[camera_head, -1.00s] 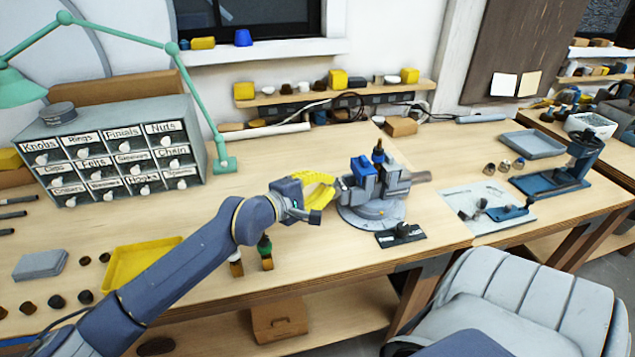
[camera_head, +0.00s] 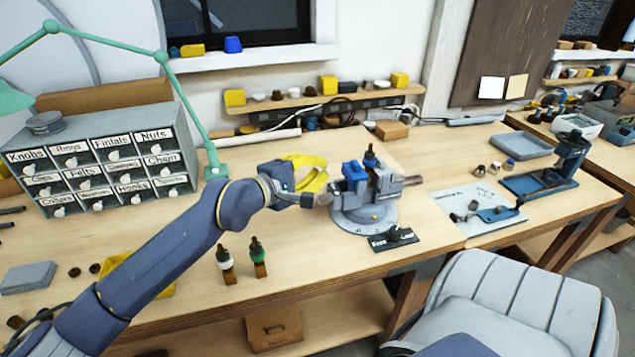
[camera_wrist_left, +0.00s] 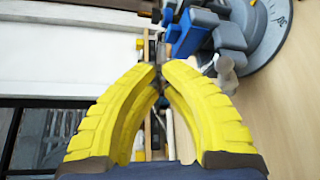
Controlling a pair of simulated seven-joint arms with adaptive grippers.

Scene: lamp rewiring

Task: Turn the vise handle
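The grey vise (camera_head: 384,192) stands on a round base (camera_head: 362,219) near the front edge of the bench, with a blue block (camera_head: 353,172) and a dark upright piece at its jaws. Its pale handle (camera_head: 324,199) is at its left end; a pale knobbed part, apparently this handle, shows in the left wrist view (camera_wrist_left: 226,72). My left gripper (camera_head: 322,182) is at that end of the vise. In the wrist view its yellow fingertips (camera_wrist_left: 160,70) nearly meet, with the knob just right of them and nothing clearly held. My right gripper is out of view.
A drawer cabinet (camera_head: 105,165) and green lamp stand at left.

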